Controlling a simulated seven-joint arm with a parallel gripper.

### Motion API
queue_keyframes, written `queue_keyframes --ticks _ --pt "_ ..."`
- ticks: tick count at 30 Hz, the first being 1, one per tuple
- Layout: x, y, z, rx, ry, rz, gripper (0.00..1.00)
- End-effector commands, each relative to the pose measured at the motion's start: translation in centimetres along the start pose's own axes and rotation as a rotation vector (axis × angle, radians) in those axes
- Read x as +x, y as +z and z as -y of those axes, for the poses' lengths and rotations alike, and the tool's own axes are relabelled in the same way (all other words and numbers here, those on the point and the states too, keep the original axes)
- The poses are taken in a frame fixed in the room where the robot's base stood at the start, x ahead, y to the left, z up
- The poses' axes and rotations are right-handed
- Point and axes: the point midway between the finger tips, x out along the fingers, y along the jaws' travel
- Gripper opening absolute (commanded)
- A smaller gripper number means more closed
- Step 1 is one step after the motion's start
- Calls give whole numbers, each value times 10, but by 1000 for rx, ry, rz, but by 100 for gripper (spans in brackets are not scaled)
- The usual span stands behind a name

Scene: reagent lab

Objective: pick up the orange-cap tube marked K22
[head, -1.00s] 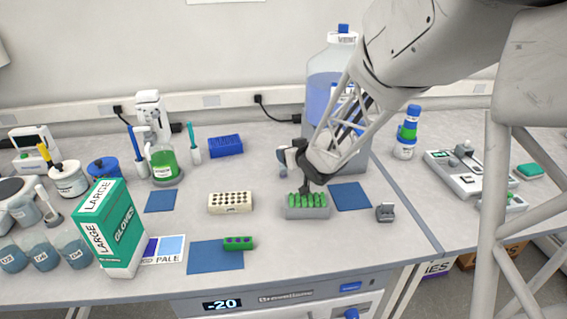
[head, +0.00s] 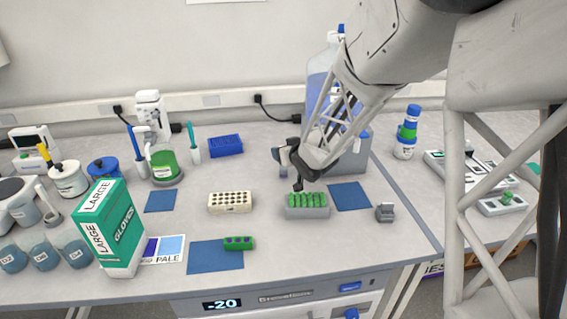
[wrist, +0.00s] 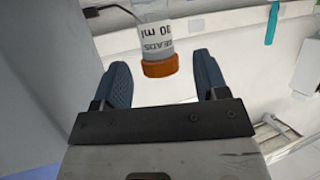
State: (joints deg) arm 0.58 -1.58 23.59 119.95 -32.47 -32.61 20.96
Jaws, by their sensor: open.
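No marking K22 is readable in either view. My gripper (head: 298,187) is near the back left of a grey rack (head: 307,212) of green-topped tubes in the head view. In the wrist view my gripper (wrist: 164,85) has its two blue-grey fingers wide apart with nothing clamped. A clear container with an orange cap (wrist: 160,66) shows beyond and between the fingers, upside down in the picture. Its white label appears to read BEADS, 30 ml. I cannot tell how far it is from the fingertips.
A cream rack (head: 230,209) with dark holes stands left of the grey rack. A small green block (head: 239,243) lies in front. A large clear bottle (head: 318,85) stands behind my arm. Blue mats (head: 350,196) lie on the bench. A glove box (head: 120,225) stands front left.

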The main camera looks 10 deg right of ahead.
Motion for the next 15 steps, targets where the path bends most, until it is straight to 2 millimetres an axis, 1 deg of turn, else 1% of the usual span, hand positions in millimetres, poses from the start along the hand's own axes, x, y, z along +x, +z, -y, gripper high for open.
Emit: queue_keyframes --ticks 1,6,15 --pt "5 0 0 0 0 0 67" --pt "18 0 0 2 0 0 67" --pt "23 0 0 1 0 -1 67"
